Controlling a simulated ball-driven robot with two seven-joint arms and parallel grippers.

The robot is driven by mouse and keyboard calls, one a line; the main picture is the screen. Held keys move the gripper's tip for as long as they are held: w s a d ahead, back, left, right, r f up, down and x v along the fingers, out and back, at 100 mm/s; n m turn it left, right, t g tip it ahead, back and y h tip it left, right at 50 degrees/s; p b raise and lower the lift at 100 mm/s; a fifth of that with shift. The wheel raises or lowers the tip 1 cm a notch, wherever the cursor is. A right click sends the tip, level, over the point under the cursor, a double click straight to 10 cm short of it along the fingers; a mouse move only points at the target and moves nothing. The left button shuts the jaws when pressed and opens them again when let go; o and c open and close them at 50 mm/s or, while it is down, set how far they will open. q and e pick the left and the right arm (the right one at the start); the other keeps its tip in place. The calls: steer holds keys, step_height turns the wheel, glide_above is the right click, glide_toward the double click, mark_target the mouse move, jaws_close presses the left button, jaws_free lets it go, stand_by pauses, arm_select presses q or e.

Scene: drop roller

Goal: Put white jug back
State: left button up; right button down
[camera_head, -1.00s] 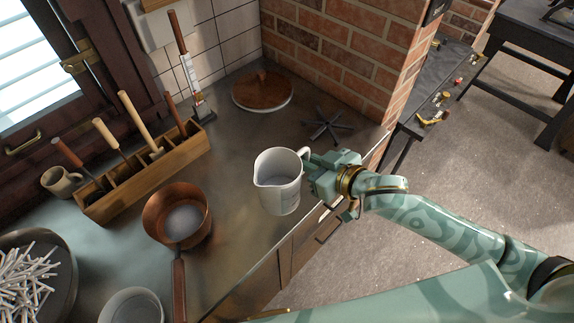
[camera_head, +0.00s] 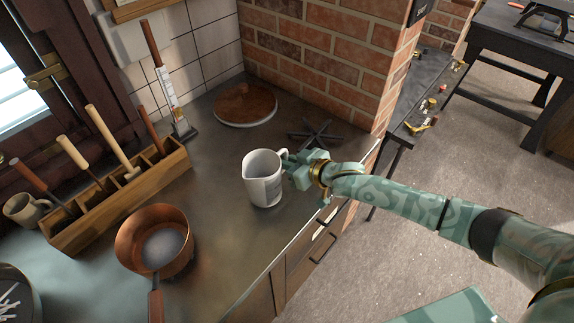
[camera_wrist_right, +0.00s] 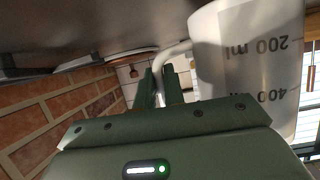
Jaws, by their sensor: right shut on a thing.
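The white jug (camera_head: 263,180) is upright over the right part of the counter in the head view, its spout to the left and its handle to the right. I cannot tell whether its base touches the counter. My right gripper (camera_head: 290,163) is shut on the jug's handle. In the right wrist view the jug (camera_wrist_right: 245,60) fills the upper right with its volume marks upside down, and the handle runs between the fingers of my right gripper (camera_wrist_right: 162,85). My left gripper is not in view.
A copper pan (camera_head: 155,242) stands left of the jug. Behind it is a wooden tool box (camera_head: 75,232) with several handled tools. Counter between pan and jug is clear.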

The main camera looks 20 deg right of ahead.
steer(key=shift+f, duration=0.35)
steer(key=shift+f, duration=0.15)
steer(key=c, duration=1.5)
jaws_free()
steer(key=shift+r, duration=0.2)
steer(key=p+v, duration=0.3)
steer(key=v, duration=0.9)
steer(key=shift+f, duration=0.1)
